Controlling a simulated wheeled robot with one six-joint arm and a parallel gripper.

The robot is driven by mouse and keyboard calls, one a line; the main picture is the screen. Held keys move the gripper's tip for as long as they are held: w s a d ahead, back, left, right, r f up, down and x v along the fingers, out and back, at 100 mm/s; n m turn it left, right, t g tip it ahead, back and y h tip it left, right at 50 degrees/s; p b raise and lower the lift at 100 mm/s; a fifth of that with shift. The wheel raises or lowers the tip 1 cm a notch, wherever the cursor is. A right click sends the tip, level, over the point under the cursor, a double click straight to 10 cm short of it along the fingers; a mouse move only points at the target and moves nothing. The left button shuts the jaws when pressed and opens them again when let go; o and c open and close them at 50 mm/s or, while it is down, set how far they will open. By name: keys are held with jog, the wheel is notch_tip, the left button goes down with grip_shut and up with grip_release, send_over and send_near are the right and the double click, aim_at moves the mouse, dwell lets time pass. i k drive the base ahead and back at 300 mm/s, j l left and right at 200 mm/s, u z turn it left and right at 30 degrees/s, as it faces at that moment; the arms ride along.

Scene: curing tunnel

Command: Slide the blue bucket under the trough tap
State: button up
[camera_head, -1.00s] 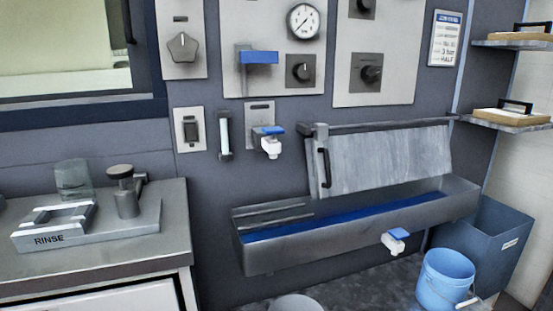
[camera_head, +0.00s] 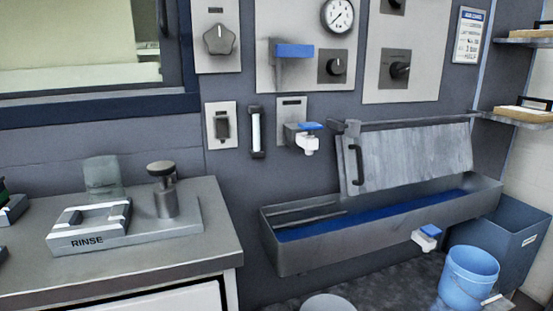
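The light blue bucket (camera_head: 468,277) stands upright on the floor at the lower right, in front of a darker blue bin. The trough (camera_head: 375,232) is a long grey metal basin on the wall with blue inside, its grey lid (camera_head: 410,160) tilted up. The trough tap (camera_head: 427,236), white with a blue handle, sticks out from the trough's front near its right end. The bucket is to the right of the tap and lower, apart from it. My gripper is not in view.
A dark blue bin (camera_head: 515,240) stands behind the bucket. A grey counter (camera_head: 150,262) with a RINSE fixture (camera_head: 90,222) fills the left. A round pale top (camera_head: 328,303) shows at the bottom edge. A second blue-handled tap (camera_head: 308,140) is on the wall. Shelves (camera_head: 515,116) are at right.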

aim_at(475, 270)
jog(key=k+j+u, duration=0.1)
jog(key=k+l, duration=0.2)
jog(key=l, duration=0.15)
jog(key=j, duration=0.2)
jog(key=l, duration=1.1)
jog(key=k, duration=0.2)
